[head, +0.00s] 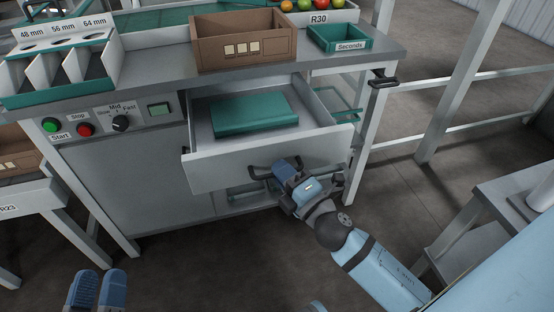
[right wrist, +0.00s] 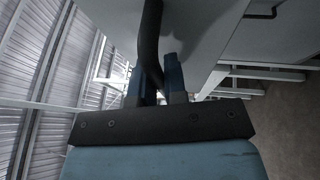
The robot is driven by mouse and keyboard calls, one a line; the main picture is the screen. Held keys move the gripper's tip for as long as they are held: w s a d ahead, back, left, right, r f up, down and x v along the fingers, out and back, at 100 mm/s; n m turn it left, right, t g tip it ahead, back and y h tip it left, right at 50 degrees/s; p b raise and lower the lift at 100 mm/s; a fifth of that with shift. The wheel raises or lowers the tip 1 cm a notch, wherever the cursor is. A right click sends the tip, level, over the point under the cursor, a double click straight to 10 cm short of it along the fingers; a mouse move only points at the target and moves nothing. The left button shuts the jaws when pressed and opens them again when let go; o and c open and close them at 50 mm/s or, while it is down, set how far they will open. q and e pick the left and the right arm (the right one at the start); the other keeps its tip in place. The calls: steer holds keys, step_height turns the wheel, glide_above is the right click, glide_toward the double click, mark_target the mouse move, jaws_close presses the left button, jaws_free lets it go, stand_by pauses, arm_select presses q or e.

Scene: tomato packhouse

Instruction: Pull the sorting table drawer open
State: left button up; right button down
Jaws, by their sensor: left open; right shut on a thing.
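The sorting table (head: 160,74) stands ahead with its drawer (head: 222,174) pulled well out. A flat teal box (head: 254,114) lies inside the drawer. The drawer's dark bar handle (head: 262,173) is on its front face. My right gripper (head: 284,168) is shut on the handle. In the right wrist view the handle (right wrist: 150,45) passes between the blue fingers (right wrist: 154,82). My left gripper (head: 97,289) is at the lower left of the head view, open and empty, away from the table and low in front of it.
A cardboard box (head: 242,40) and a teal "Seconds" tray (head: 340,38) stand on the tabletop. A sizing rack (head: 62,62) is at left. Start and stop buttons and a speed knob (head: 121,123) sit left of the drawer. A grey stand (head: 490,215) is at right.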

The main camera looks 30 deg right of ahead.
arm_select(q)
steer(key=shift+d+r, duration=0.1)
steer(key=shift+r, duration=0.05)
arm_select(e)
steer(key=shift+s+a, duration=0.1)
steer(key=shift+s, duration=0.3)
arm_select(q)
steer(key=shift+s, duration=0.1)
arm_select(e)
steer(key=c, duration=1.2)
jaws_free()
arm_select(q)
step_height(320, 180, down, 2)
steer(key=shift+g+b, duration=0.3)
steer(key=shift+b, duration=0.5)
arm_select(e)
steer(key=v, duration=1.3)
steer(key=shift+s+f, duration=0.1)
steer(key=shift+s, duration=0.3)
